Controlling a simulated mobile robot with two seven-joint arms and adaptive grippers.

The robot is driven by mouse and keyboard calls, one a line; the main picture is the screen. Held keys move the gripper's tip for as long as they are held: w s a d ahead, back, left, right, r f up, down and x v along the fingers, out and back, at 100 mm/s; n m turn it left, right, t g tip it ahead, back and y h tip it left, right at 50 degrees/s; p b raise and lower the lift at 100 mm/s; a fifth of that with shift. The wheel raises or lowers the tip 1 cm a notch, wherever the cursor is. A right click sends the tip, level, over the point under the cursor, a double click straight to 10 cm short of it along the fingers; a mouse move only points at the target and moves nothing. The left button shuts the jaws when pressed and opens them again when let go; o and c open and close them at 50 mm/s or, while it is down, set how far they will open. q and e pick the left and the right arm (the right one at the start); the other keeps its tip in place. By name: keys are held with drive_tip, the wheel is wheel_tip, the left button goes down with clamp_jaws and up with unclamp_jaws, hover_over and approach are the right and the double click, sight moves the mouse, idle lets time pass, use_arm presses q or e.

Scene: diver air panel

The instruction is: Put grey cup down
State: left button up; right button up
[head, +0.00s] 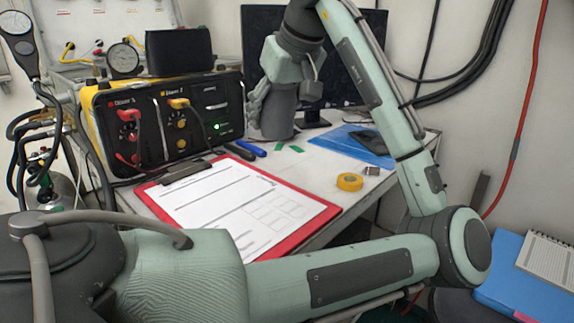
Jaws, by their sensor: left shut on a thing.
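The dark grey cup (277,112) is upright at the back of the white table (335,172), in front of the black monitor. My left gripper (283,82) comes down on the cup from above and is shut on it. The fingers and wrist hide the cup's upper part. The cup's base is at or very close to the tabletop; I cannot tell whether it touches. My right gripper is not in view.
A yellow-and-black control box (165,120) stands left of the cup. A red clipboard (300,235) with paper lies in front, a yellow tape roll (350,182) and blue folder (357,145) to the right. Blue and black markers (250,148) lie near the cup.

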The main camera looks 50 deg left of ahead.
use_arm(q)
drive_tip(key=shift+s+a+f, duration=0.1)
drive_tip(key=shift+s+f, duration=0.3)
drive_tip(key=shift+s, duration=0.1)
drive_tip(key=shift+f, duration=0.25)
hover_over(306, 171)
drive_tip(key=d, duration=0.2)
wheel_tip(306, 171, down, 7)
drive_tip(key=shift+s+r, duration=0.1)
drive_tip(key=shift+r, duration=0.05)
drive_tip(key=shift+f, duration=2.1)
drive_tip(key=o, duration=1)
drive_tip(key=shift+o, duration=0.2)
drive_tip(key=shift+d+r, duration=0.2)
drive_tip(key=shift+r, duration=0.2)
drive_tip(key=v, duration=1.1)
drive_tip(key=shift+r, duration=0.2)
